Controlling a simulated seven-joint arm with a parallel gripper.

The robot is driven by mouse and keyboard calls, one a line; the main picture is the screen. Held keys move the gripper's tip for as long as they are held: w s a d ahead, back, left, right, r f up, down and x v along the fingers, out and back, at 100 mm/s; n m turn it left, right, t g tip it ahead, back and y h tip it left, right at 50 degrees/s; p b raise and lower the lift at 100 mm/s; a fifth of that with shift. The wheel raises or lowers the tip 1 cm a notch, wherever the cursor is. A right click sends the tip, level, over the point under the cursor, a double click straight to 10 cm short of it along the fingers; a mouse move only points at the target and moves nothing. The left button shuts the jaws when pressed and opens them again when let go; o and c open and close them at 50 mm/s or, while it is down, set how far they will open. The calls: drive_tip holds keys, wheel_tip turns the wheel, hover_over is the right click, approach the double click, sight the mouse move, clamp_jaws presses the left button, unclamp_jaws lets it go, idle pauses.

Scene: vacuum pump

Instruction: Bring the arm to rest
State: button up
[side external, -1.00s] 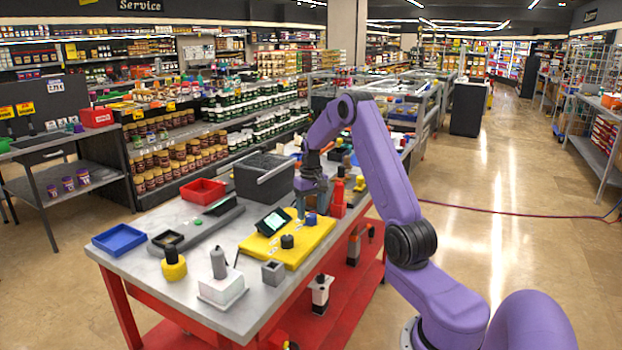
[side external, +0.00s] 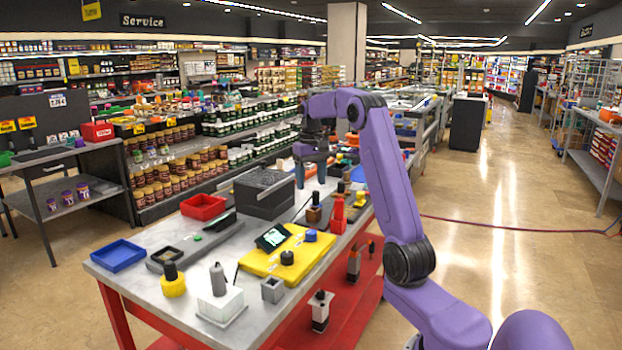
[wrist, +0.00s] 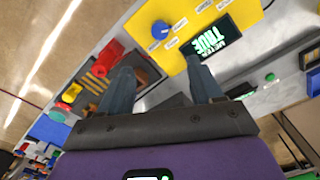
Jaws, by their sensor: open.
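My purple arm reaches over the grey workbench (side external: 135,285) from the right. My gripper (side external: 312,178) points down, open and empty, above the rear part of the bench. In the wrist view its two dark blue-grey fingers (wrist: 162,85) stand well apart with nothing between them. A yellow panel (side external: 275,262) lies in front of it. The panel carries a dark screen (side external: 272,238) with lit green text, a blue knob (side external: 311,236) and a black knob (side external: 287,257). In the wrist view the blue knob (wrist: 160,29) lies beyond the fingers, apart from them.
A dark grey bin (side external: 263,195) and a red tray (side external: 203,207) stand left of my gripper. A red upright part (side external: 338,215) and a brown block with a black top (side external: 314,210) stand below it. A blue tray (side external: 118,255) lies front left. The air above is clear.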

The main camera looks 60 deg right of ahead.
drive_tip(key=shift+a, duration=0.1)
idle(0.3)
drive_tip(key=w+a+n, duration=0.2)
drive_tip(key=a+n, duration=0.3)
drive_tip(key=a, duration=1.3)
drive_tip(key=s+a+n, duration=0.4)
drive_tip(key=s+a, duration=0.2)
drive_tip(key=a, duration=0.6)
drive_tip(key=s+a+f+n, duration=0.2)
drive_tip(key=s+a+n, duration=0.1)
drive_tip(key=s, duration=0.5)
drive_tip(key=s+a+f+n, duration=0.2)
drive_tip(key=s+n, duration=0.1)
drive_tip(key=s, duration=0.5)
drive_tip(key=s+a+f+n, duration=0.2)
drive_tip(key=s+a+n, duration=0.1)
drive_tip(key=s, duration=0.6)
drive_tip(key=shift+a+f, duration=0.2)
drive_tip(key=shift+a, duration=0.1)
